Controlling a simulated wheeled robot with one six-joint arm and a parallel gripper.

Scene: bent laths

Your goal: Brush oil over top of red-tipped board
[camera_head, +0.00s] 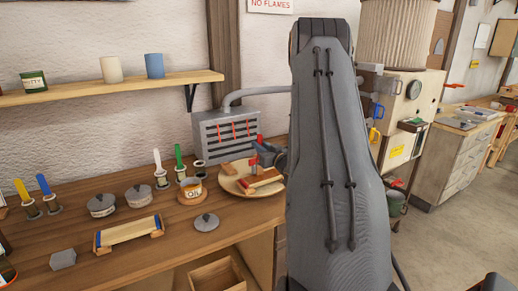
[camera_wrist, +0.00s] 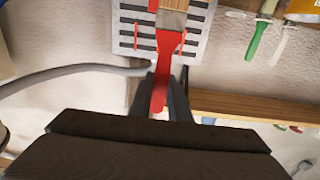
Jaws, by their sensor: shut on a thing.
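My gripper (camera_wrist: 166,90) is shut on a red-handled brush (camera_wrist: 168,48); its tan end points to the top of the wrist view. In the head view my arm hides most of the gripper, beside a round wooden plate (camera_head: 229,184). Wooden pieces lie on this plate, among them a board with a red end (camera_head: 265,177). Whether the brush touches that board cannot be told. The oil pot (camera_head: 192,192), marked OIL, stands open left of the plate. A grey lid (camera_head: 206,222) lies in front of it.
A blue-ended board (camera_head: 128,233) rests at the bench front beside a grey block (camera_head: 63,259). Two lidded pots (camera_head: 102,204) (camera_head: 138,197) and several upright brushes stand behind. A grey slotted box (camera_head: 228,132) with a hose is behind the plate. An open drawer (camera_head: 217,275) is below.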

